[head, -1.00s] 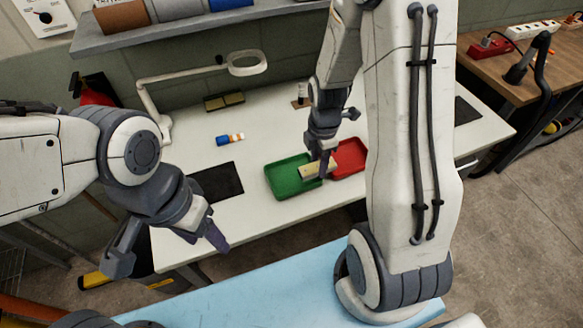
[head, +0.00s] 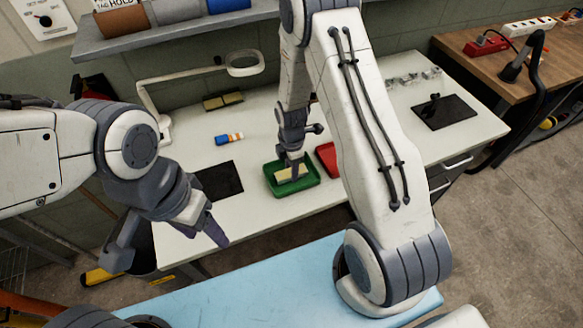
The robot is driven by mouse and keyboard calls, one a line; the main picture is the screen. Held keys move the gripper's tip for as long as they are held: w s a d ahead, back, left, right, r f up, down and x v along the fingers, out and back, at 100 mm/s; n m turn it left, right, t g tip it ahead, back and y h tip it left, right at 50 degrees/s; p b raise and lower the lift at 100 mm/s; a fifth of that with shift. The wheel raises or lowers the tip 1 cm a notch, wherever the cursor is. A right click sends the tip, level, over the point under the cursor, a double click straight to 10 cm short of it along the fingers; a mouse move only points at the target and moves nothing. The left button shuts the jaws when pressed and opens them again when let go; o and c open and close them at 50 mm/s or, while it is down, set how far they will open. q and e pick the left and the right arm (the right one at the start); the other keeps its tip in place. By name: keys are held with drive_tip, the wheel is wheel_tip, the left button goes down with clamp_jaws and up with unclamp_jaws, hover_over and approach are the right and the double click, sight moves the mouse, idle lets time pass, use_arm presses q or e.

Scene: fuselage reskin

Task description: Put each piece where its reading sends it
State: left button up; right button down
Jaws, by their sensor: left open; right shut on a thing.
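A green tray (head: 283,191) stands on the white table. A red tray (head: 327,158) is just right of it, partly hidden behind my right arm. My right gripper (head: 293,169) points down over the green tray, shut on a pale cream block (head: 287,175). The block is over or inside the green tray; I cannot tell whether it touches the tray floor. My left gripper (head: 172,244) is open and empty, in front of the table at the left.
A black mat (head: 219,181) lies left of the green tray, and a blue, white and orange cylinder (head: 229,138) behind it. A magnifier lamp (head: 245,64) stands at the back. Another black mat (head: 445,112) holds a small dark object at the right.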

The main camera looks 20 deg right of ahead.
drive_tip(key=shift+f, duration=0.2)
drive_tip(key=shift+c, duration=2.1)
unclamp_jaws()
drive_tip(key=shift+r, duration=0.1)
